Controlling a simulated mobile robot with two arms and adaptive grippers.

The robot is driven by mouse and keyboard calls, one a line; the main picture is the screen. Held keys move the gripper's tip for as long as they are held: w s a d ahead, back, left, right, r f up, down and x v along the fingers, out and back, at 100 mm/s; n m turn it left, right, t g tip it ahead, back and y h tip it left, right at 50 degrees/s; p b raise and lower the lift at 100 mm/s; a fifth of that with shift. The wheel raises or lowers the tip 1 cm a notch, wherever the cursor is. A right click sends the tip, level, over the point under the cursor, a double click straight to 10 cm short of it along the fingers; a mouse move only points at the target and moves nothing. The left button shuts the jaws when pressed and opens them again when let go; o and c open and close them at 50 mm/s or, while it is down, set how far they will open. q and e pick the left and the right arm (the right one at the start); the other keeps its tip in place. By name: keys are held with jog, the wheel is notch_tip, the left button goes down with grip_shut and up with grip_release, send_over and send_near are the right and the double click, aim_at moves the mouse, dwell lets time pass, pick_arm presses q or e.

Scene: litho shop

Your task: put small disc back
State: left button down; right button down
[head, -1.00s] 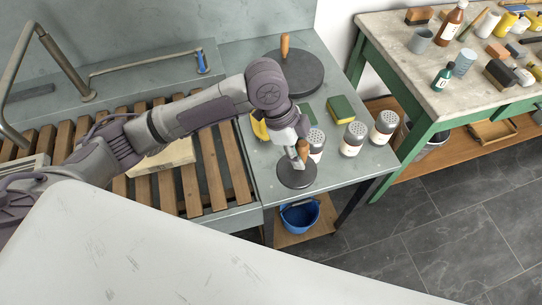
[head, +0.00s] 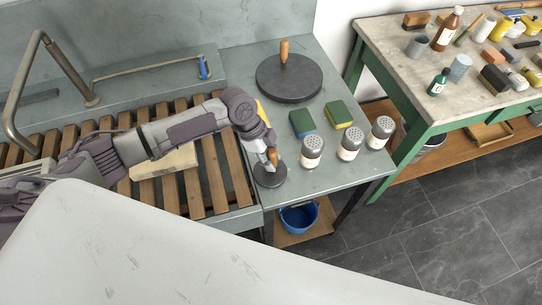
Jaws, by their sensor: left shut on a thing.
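The small disc (head: 270,176) is dark grey and round, with an upright wooden handle. My left gripper (head: 271,157) is shut on that handle from above. The disc is at the front left edge of the grey side table (head: 340,178), beside the wooden slats. I cannot tell whether it touches the surface. A larger dark disc (head: 290,82) with a wooden handle lies at the back of the same table. My right gripper is not in view.
Several shakers, one the left shaker (head: 312,152), stand right of the small disc. A blue-green sponge (head: 302,123) and a green-yellow sponge (head: 340,114) lie behind them. A yellow thing (head: 263,112) is partly hidden by my arm. A blue bucket (head: 299,218) sits below.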

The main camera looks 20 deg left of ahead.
pick_arm(q)
jog(key=c, duration=1.3)
grip_release()
jog(key=shift+f, duration=0.1)
jog(key=o, duration=0.4)
jog(key=shift+o, duration=0.2)
jog(key=b+v, duration=0.2)
jog(key=v, duration=1)
